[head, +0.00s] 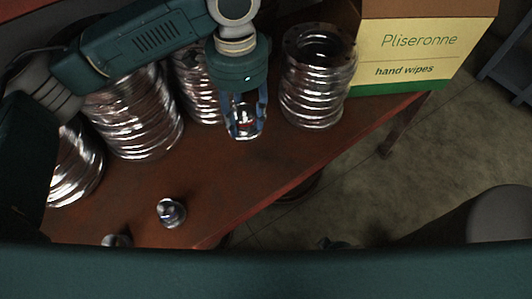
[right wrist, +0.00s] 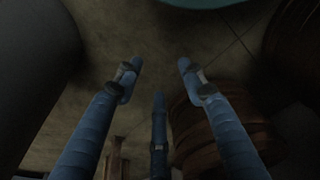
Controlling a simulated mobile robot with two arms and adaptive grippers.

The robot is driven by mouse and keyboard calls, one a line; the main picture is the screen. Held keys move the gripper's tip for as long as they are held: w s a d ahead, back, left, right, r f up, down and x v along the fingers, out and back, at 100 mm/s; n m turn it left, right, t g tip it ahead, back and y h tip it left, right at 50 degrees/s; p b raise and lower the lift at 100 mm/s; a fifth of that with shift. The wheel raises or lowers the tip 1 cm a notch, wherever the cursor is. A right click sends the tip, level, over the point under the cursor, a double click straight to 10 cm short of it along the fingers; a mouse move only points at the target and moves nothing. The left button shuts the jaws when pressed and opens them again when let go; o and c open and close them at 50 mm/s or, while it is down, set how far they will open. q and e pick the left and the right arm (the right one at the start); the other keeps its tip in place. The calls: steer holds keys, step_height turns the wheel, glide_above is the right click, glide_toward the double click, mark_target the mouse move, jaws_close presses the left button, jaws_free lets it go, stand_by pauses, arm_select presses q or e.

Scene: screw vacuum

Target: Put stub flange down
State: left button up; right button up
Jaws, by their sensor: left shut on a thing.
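My left gripper (head: 246,122) points down above the brown table, between two metal bellows. It is shut on a small shiny metal piece, which looks like the stub flange (head: 249,114); the fingers hide most of it. I cannot tell whether the piece touches the table. A small silver flanged part (head: 171,212) stands on the table near its front edge. Another small metal part (head: 117,240) is partly cut off by my body at the lower left. My right gripper (right wrist: 160,76) has its fingers spread, with nothing between them, over the dim floor.
Ribbed metal bellows (head: 318,90) stand right of the left gripper, with several more (head: 135,115) to its left. A hand wipes box (head: 408,50) is at the back right. The table (head: 230,170) is bare in front of the left gripper; its edge slants along the right.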

arm_select(q)
steer(key=m, duration=0.3)
steer(key=d+m, duration=0.1)
steer(key=m, duration=0.1)
steer(key=shift+d+f, duration=0.1)
steer(key=shift+f, duration=0.2)
steer(key=m, duration=0.3)
steer(key=shift+d+f, duration=0.15)
steer(key=shift+d, duration=0.1)
steer(key=m, duration=0.5)
steer(key=shift+w+d+f, duration=0.15)
steer(key=shift+d+f, duration=0.25)
steer(key=m, duration=0.3)
steer(key=shift+d+f, duration=0.2)
steer(key=f+m, duration=0.2)
steer(key=m, duration=0.2)
steer(key=d+f+m+b, duration=0.1)
steer(key=f+m, duration=0.2)
steer(key=m, duration=0.1)
steer(key=d+f+m, duration=0.1)
steer(key=f+m, duration=0.1)
steer(key=m, duration=0.2)
steer(key=shift+w+f, duration=0.2)
steer(key=shift+f+b, duration=0.55)
steer(key=shift+f, duration=1.5)
arm_select(e)
step_height(320, 180, up, 7)
steer(key=w, duration=0.2)
steer(key=shift+w+f, duration=0.15)
steer(key=shift+w, duration=0.05)
